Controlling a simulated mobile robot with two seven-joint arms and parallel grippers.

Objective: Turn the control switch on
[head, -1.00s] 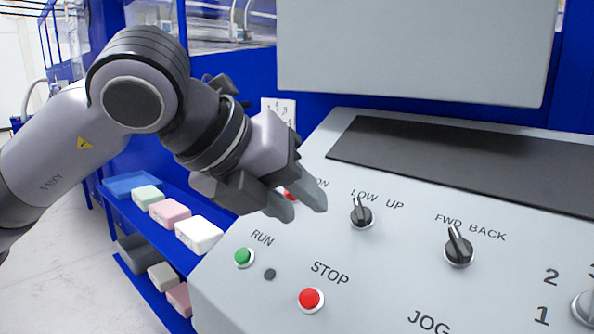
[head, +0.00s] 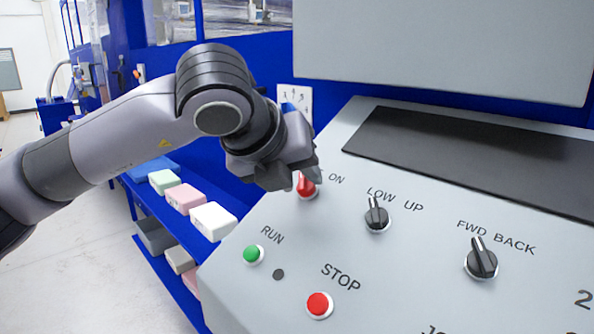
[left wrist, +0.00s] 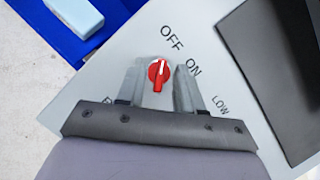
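The control switch is a red rotary knob (head: 307,189) with a white pointer line, at the upper left of the grey panel. It also shows in the left wrist view (left wrist: 158,73), where its pointer is directed up towards the OFF label, with ON to its right. My left gripper (head: 300,177) is over the knob, partly covering it and the OFF label in the head view. In the left wrist view its two fingers stand apart, one on each side of the knob, with small gaps visible. Whether they touch the panel cannot be told. My right gripper is not in view.
The sloped panel (head: 400,270) carries a LOW/UP knob (head: 377,216), a FWD/BACK knob (head: 481,260), a green RUN button (head: 253,254) and a red STOP button (head: 319,304). A blue shelf at left holds foam blocks (head: 186,199). A grey box overhangs the panel's back.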

